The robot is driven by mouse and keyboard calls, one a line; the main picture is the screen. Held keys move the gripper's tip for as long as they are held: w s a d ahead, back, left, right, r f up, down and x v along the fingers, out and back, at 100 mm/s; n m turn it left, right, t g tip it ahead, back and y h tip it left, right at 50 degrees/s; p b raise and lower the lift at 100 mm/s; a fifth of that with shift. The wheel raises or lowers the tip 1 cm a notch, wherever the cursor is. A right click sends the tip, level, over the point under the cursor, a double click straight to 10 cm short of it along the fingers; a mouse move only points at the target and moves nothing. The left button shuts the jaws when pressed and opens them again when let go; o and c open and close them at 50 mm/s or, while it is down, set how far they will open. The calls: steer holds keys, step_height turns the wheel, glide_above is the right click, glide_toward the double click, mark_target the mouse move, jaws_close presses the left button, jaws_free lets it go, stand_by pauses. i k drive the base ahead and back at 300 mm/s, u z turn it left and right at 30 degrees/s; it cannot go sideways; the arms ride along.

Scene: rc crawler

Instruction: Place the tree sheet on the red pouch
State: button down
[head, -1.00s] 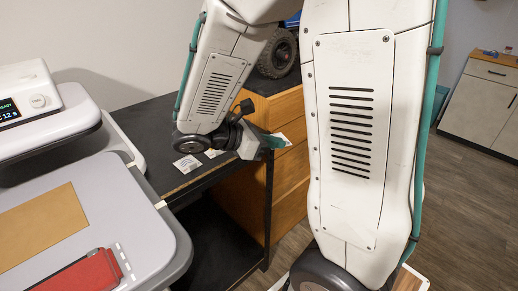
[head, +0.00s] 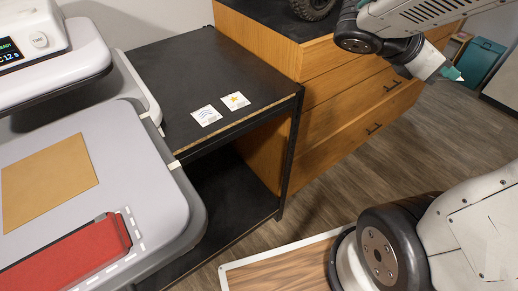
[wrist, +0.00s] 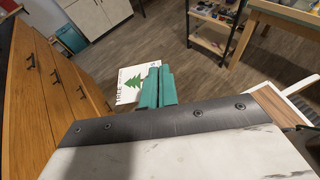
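The tree sheet (wrist: 130,83) is white with a green tree and the word TREE. In the wrist view it is between the teal fingertips of my gripper (wrist: 156,86), which are close together on its edge. In the head view my gripper (head: 452,73) is at the upper right, in front of the drawer cabinet and over the floor, far from the pouch. The red pouch (head: 70,255) lies flat on the grey lower plate of the press (head: 165,215) at lower left, beside a white dashed outline; its left end is cut off.
A tan sheet (head: 48,180) lies on the same plate. The press's upper part (head: 50,70) overhangs its back. Two small cards, wave (head: 206,115) and star (head: 236,101), lie on the black table (head: 165,75). A wooden drawer cabinet (head: 330,120) stands beside it.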

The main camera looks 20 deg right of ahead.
mark_target(50, 264)
steer(key=z, duration=1.3)
steer(key=k, duration=1.3)
steer(key=u, duration=2.5)
